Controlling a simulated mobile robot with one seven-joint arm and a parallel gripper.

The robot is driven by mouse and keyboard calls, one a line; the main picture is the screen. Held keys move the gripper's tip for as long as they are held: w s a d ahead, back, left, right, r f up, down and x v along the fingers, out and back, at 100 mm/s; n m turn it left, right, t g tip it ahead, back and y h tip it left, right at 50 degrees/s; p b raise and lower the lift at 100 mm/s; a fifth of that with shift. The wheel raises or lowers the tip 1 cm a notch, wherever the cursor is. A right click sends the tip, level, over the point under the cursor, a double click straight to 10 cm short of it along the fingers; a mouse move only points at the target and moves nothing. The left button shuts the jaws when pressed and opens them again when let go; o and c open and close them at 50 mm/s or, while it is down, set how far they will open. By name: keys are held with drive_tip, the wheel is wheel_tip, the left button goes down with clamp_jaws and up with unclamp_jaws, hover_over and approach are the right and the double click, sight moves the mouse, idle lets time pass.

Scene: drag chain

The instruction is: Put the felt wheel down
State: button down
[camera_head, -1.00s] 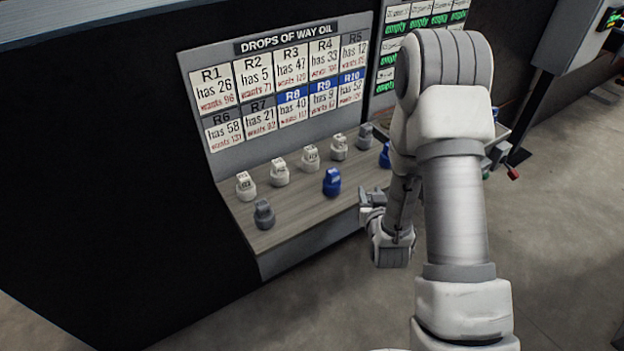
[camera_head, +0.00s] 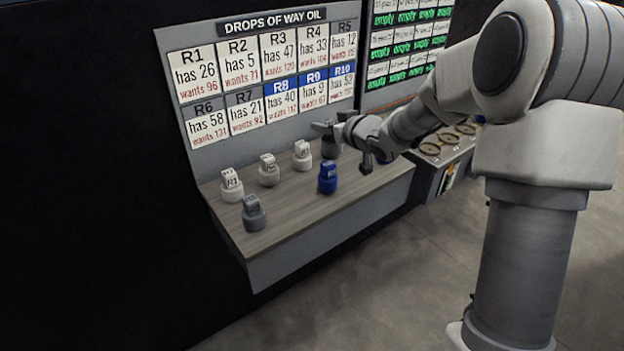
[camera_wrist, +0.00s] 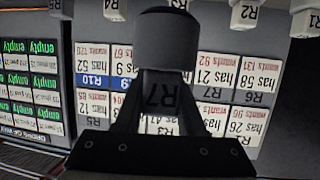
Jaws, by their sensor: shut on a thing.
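My gripper (camera_head: 346,143) is over the back right of the wooden shelf (camera_head: 290,220). It is shut on a grey, round-based piece marked R7, seen close up in the wrist view (camera_wrist: 165,45). In the head view a grey piece (camera_head: 331,148) shows at the fingers, partly covered by them. I cannot tell whether its base touches the shelf. Nothing in view is clearly marked as a felt wheel.
White pieces (camera_head: 231,185) stand along the back, with a grey piece (camera_head: 254,212) and a blue piece (camera_head: 327,178) in front. A number board (camera_head: 262,75) rises behind. A rack with round discs (camera_head: 448,138) is at right. The shelf's front middle is clear.

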drive_tip(key=shift+n+g+y, duration=0.4)
drive_tip(key=shift+n+y, duration=0.3)
drive_tip(key=shift+s+a+f+b, duration=1.1)
drive_tip(key=shift+a+f+b, duration=0.5)
drive_tip(key=shift+f, duration=0.25)
drive_tip(key=shift+s+a+f+b, duration=1.05)
drive_tip(key=shift+a+f+b, duration=0.5)
drive_tip(key=shift+a+f, duration=0.25)
drive_tip(key=shift+s+a+f+b, duration=1.1)
drive_tip(key=shift+a+f+b, duration=0.5)
drive_tip(key=shift+f, duration=0.25)
drive_tip(key=shift+f, duration=0.25)
drive_tip(key=c, duration=0.5)
unclamp_jaws()
drive_tip(key=shift+r, duration=0.15)
